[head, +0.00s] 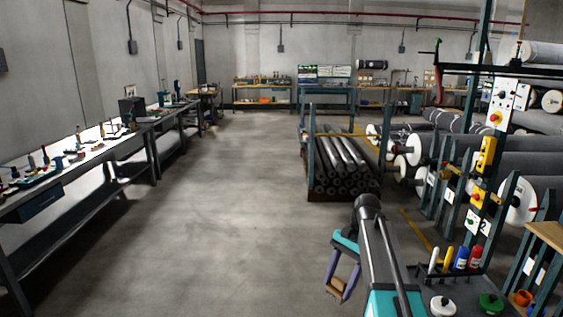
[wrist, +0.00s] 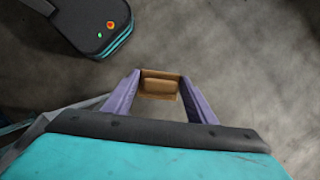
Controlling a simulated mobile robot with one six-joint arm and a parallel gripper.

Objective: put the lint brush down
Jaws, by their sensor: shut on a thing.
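My gripper (head: 338,287) is held out low over the floor, to the left of my arm in the head view. In the wrist view my gripper (wrist: 160,82) has its two purple fingers shut on a small brown, block-like thing, which I take to be the lint brush (wrist: 160,86). It spans the gap between the fingertips, with bare floor behind it. In the head view only a small brown bit shows between the fingers. The rest of its shape is too small to tell.
A long workbench (head: 90,156) with many small tools runs along the left wall. A rack of dark rolls (head: 343,165) stands ahead, right of centre. Markers and pots (head: 455,258) are at lower right. The concrete floor (head: 215,210) between is clear.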

